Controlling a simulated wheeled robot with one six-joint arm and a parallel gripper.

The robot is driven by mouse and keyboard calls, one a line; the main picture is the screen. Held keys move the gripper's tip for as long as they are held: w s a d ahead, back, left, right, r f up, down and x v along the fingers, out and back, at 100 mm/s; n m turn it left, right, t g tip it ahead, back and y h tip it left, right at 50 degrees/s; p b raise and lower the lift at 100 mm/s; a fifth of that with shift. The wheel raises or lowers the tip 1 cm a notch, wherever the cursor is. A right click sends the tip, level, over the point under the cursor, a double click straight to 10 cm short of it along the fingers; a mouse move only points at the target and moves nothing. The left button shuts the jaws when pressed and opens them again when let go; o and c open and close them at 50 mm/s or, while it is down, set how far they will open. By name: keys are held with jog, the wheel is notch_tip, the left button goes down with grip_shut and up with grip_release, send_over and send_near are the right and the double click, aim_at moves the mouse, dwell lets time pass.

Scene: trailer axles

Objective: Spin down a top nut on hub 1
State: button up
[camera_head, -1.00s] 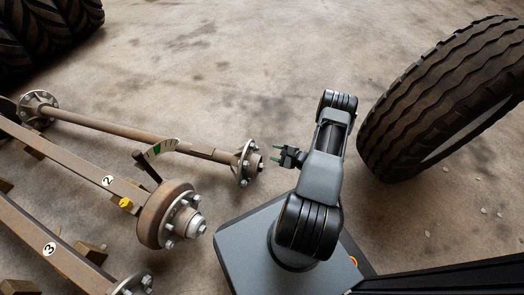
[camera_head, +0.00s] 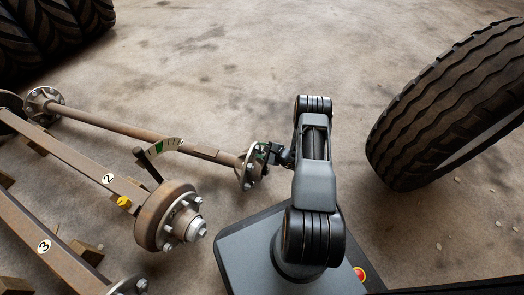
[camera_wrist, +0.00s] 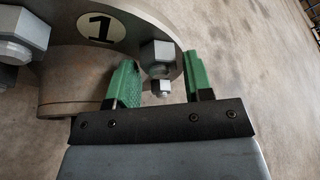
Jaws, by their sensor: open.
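Hub 1 (camera_head: 246,169) is a grey flange on the end of a rusty axle. In the wrist view, its flange (camera_wrist: 75,88) bears a round white label with a "1". A hex nut (camera_wrist: 158,55) sits at the flange edge, with a smaller hex end (camera_wrist: 161,89) below it in the picture. My gripper (camera_wrist: 161,75) is open, its green fingertips on either side of these in the picture. I cannot tell if they touch. In the head view my gripper (camera_head: 265,152) is right at the hub, partly overlapping it. Another nut (camera_wrist: 16,50) shows at the left.
Hub 2 (camera_head: 168,215) with its drum and beam lies in front, and axle 3 (camera_head: 45,245) lies further left. A large tyre (camera_head: 450,100) stands at right.

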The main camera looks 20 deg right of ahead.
jog(key=shift+c, duration=0.3)
grip_shut()
dwell(0.3)
jog(key=shift+o, duration=1.8)
grip_release()
jog(key=p+v, duration=0.5)
jog(key=v, duration=0.9)
